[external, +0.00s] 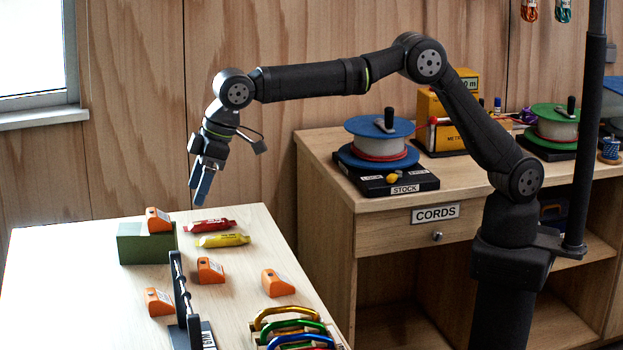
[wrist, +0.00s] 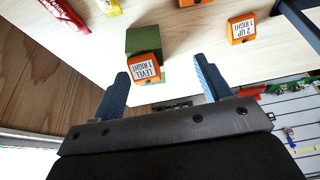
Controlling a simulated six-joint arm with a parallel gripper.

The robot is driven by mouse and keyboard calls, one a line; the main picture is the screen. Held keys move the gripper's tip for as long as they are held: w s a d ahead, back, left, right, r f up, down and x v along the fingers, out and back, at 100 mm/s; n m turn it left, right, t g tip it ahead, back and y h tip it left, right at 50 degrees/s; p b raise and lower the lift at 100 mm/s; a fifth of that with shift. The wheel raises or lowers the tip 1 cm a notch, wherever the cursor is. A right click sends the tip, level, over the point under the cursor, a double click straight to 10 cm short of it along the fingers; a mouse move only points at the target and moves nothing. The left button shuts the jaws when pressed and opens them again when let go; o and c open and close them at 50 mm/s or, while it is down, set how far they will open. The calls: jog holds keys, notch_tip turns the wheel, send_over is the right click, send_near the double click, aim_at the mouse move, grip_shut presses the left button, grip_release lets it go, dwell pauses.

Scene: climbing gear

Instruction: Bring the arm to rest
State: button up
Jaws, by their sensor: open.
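My gripper (external: 198,192) hangs in the air over the back part of the light wooden table (external: 60,270), pointing down, with nothing seen between its fingers. In the wrist view the two fingers of my gripper (wrist: 163,85) stand well apart. Between and beyond them is an orange block labelled "LEVEL 1 RIGHT" (wrist: 146,70), apart from the fingers. In the external view this orange block (external: 158,219) sits on a green box (external: 146,244). My arm reaches left from its base, bent at the elbow.
Red (external: 208,225) and yellow (external: 222,240) tubes lie near the green box. More orange blocks (external: 210,270), a dark upright rack (external: 180,295) and coloured carabiners (external: 290,325) are on the table. A CORDS cabinet (external: 330,190) with a blue spool (external: 380,128) stands behind.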

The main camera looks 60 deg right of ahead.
jog(key=s+a+f, duration=0.3)
jog(key=s+a, duration=0.1)
jog(key=s, duration=0.1)
jog(key=s+a+f, duration=0.3)
jog(key=s+a, duration=0.1)
jog(key=s, duration=0.2)
jog(key=s+a+f, duration=0.3)
jog(key=s+a, duration=0.2)
jog(key=s, duration=0.1)
jog(key=shift+s+a+f, duration=0.1)
jog(key=shift+s+f, duration=0.1)
